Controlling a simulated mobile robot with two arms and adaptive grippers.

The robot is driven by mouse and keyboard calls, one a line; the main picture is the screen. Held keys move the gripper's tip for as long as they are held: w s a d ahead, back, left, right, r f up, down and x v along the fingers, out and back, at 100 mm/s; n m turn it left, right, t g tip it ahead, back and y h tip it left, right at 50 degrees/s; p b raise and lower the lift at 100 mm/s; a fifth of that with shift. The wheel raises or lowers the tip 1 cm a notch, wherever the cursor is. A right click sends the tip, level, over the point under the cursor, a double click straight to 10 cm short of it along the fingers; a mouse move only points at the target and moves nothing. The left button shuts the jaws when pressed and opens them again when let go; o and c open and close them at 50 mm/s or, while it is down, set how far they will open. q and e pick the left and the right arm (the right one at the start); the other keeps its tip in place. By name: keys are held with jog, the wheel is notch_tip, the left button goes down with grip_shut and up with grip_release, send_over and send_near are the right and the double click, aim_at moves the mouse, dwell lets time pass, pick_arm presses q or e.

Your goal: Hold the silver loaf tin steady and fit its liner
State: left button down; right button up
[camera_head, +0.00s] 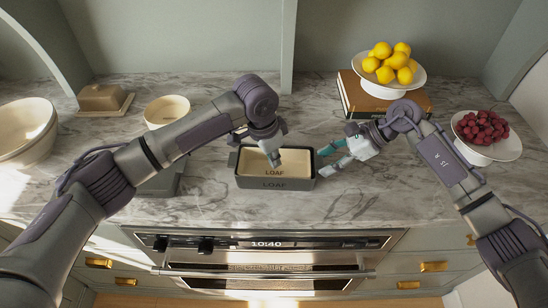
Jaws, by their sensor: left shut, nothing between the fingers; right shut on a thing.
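The loaf tin (276,184) stands on the marble counter near its front edge. It looks dark grey, with LOAF on its front. A cream liner (255,168), also marked LOAF, lines its inside; whether it is fully seated I cannot tell. My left gripper (274,160) is shut and empty, pointing down over the liner; whether it touches the liner is unclear. My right gripper (321,161) is shut on the right end of the tin. The exact contact is small and hard to see.
A grey box (163,185) stands left of the tin, partly behind my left arm. A cream bowl (167,110) and a butter dish (103,97) stand behind. Books (352,98) under a lemon stand (412,77) and a raspberry stand (508,148) are at right. An oven (264,267) is below.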

aim_at(276, 173)
dwell(0.7)
pick_arm(q)
jog(key=shift+a+x, duration=0.15)
jog(key=shift+x, duration=0.65)
jog(key=shift+a+x, duration=0.1)
jog(key=shift+x, duration=0.65)
jog(key=w+d+v, duration=0.1)
jog(key=d+v, duration=0.1)
jog(key=v, duration=0.9)
jog(key=shift+r, duration=0.55)
jog(key=shift+s, duration=0.1)
pick_arm(e)
jog(key=o, duration=1.1)
pick_arm(q)
jog(key=shift+a, duration=0.1)
